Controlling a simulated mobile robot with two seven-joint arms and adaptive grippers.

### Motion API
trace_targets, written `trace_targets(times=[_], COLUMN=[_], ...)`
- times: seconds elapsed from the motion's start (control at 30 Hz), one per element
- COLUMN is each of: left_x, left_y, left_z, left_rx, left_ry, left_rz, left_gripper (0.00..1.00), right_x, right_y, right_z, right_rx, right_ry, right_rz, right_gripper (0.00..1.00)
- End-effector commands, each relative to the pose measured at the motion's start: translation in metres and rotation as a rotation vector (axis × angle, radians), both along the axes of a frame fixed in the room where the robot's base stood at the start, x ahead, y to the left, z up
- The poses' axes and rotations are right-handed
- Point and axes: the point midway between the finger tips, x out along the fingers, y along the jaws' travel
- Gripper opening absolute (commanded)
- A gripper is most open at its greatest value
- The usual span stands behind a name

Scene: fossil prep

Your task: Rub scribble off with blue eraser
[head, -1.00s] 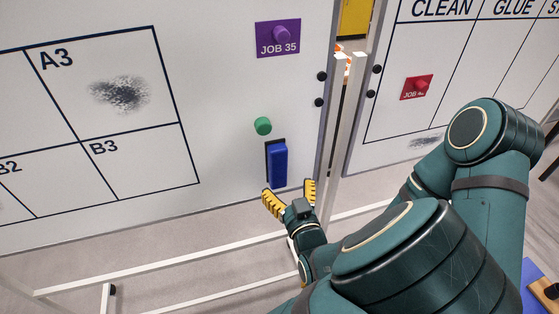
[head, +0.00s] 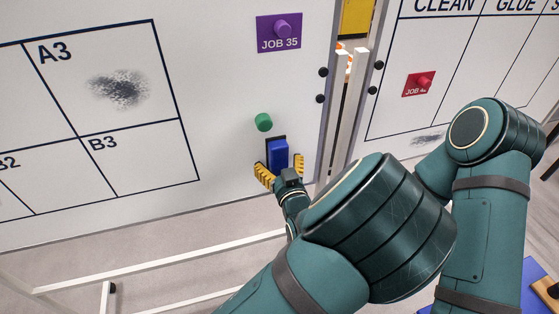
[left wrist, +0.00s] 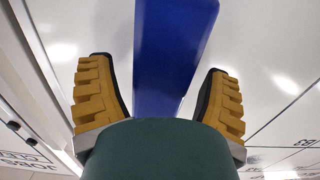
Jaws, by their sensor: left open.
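The blue eraser (head: 278,154) stands upright against the left whiteboard (head: 225,90), in front of a black backing. My left gripper (head: 279,164) is open, with its yellow ribbed fingers on either side of the eraser's lower part. In the left wrist view the eraser (left wrist: 170,60) lies between the two fingers, with gaps visible on both sides. A dark grey scribble (head: 120,89) fills much of cell A3. A smaller scribble (head: 428,138) is on the right whiteboard. My right gripper is not in view.
A green round magnet (head: 263,122) sits just above the eraser. A purple JOB 35 card (head: 279,33) is higher up. A red job card (head: 418,84) is on the right board. A pale frame bar (head: 160,264) runs below the board.

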Motion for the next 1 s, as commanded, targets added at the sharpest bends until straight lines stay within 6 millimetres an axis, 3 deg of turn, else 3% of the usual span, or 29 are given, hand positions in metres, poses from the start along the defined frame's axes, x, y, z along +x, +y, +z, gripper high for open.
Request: trace_targets(times=[0.07, 0.27, 1.0], left_x=[0.000, 0.000, -0.016], left_y=[0.000, 0.000, -0.005], left_z=[0.000, 0.000, 0.000], left_rx=[0.000, 0.000, -0.001], left_ry=[0.000, 0.000, 0.000], left_rz=[0.000, 0.000, 0.000], left_gripper=[0.75, 0.05, 0.04], right_x=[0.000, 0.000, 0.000], right_y=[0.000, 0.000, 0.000], right_z=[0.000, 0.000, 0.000], right_rx=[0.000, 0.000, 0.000], right_ry=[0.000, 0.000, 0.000], right_rz=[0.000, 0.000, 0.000], right_gripper=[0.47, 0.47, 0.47])
